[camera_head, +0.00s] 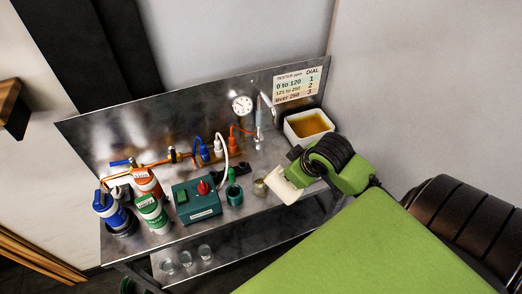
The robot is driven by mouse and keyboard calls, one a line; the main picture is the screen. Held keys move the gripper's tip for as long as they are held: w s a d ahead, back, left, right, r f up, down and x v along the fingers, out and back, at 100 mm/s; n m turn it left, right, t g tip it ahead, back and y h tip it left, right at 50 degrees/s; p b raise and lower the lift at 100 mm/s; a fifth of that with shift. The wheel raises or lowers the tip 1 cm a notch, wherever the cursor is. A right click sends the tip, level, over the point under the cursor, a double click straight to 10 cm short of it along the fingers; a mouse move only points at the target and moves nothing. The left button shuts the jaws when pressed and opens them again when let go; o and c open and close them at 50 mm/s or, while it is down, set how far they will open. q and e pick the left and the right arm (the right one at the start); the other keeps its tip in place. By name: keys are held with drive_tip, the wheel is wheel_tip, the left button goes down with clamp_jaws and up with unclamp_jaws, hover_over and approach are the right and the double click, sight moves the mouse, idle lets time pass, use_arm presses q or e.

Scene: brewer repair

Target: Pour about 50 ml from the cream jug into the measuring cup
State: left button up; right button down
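The cream jug (284,190) is at the right front of the metal bench, tilted with its mouth toward the left. My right gripper (301,172) is at the jug's right side and appears shut on it; its fingers are mostly hidden by the wrist and jug. A small greyish cup (260,187), which looks like the measuring cup, stands on the bench just left of the jug's mouth. Its contents and any stream are too small to tell. My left gripper is not in view.
A teal cup (234,195) and a green box with a red knob (197,201) stand left of the small cup. Several bottles (146,183) are at the left. A white tray of amber liquid (290,134) sits behind my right arm. Glasses (186,259) stand on the lower shelf.

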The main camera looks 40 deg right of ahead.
sight(298, 191)
drive_tip(key=shift+w+a+r+g+p, duration=0.1)
drive_tip(key=shift+w+r+g+p, duration=0.2)
drive_tip(key=shift+g+p, duration=0.1)
idle(0.5)
drive_tip(key=shift+f, duration=0.1)
drive_tip(key=s+f+t+b, duration=0.1)
drive_tip(key=b, duration=0.1)
drive_tip(key=s+f+t+b, duration=0.1)
drive_tip(key=f+b, duration=0.1)
drive_tip(key=s+d+f+t+b, duration=0.1)
drive_tip(key=b, duration=0.2)
drive_tip(key=shift+d+f+t+y, duration=0.1)
drive_tip(key=shift+f+t+y, duration=0.05)
drive_tip(key=shift+t+y, duration=0.15)
drive_tip(key=shift+s+t+b, duration=0.2)
drive_tip(key=shift+t+b, duration=0.1)
drive_tip(key=shift+r, duration=0.35)
drive_tip(key=shift+d+f+m+t+b, duration=0.1)
drive_tip(key=shift+f+m+t+b, duration=0.25)
drive_tip(key=shift+f+b, duration=0.3)
drive_tip(key=shift+s+t+b, duration=0.35)
drive_tip(key=shift+b, duration=0.1)
drive_tip(key=shift+r, duration=0.1)
drive_tip(key=shift+w, duration=0.1)
